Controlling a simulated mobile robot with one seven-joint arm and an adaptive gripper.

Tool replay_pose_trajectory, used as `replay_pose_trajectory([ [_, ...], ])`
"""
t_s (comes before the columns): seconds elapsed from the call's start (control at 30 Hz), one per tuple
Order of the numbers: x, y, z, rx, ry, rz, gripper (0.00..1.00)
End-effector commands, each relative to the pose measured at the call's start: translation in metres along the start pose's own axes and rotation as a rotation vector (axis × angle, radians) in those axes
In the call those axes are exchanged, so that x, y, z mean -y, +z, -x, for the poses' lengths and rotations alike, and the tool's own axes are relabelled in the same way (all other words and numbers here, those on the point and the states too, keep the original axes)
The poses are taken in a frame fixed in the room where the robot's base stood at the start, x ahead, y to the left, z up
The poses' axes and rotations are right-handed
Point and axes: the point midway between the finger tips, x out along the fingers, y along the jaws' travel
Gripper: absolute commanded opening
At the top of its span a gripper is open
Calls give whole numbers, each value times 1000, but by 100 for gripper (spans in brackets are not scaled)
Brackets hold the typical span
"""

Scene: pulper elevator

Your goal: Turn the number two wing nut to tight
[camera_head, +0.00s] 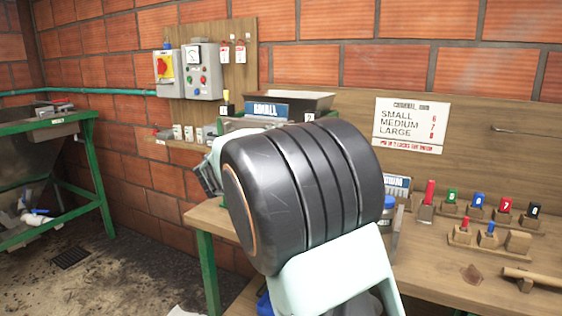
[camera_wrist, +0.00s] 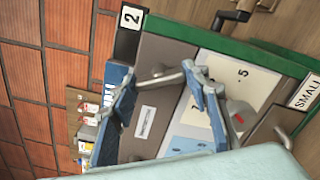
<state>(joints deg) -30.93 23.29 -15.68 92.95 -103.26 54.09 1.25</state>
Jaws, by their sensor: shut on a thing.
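In the wrist view, a grey metal wing nut (camera_wrist: 160,79) sits on the brown-grey face of a green-edged machine, below a black plate marked 2 (camera_wrist: 131,17). My gripper (camera_wrist: 157,88) has its blue-padded fingers on either side of the nut, shut on its wings. Whether the nut is tight cannot be told. In the head view, my dark arm link covers most of the machine and the wing nut; part of my gripper (camera_head: 207,179) shows at its left edge.
A numbered scale (camera_wrist: 237,78) with a red-marked grey pointer (camera_wrist: 239,117) is close right of my fingers. Several colored-handled pieces stand on the wooden bench (camera_head: 430,270) at right. Control boxes (camera_head: 201,72) hang on the wall behind.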

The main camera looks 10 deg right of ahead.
Motion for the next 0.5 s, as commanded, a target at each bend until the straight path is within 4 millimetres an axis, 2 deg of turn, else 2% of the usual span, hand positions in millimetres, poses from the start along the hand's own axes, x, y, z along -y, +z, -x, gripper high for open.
replay_pose_trajectory([
  [0.03,8,-4,0,1,1,-45,19],
  [0.5,6,-3,0,0,0,-393,19],
])
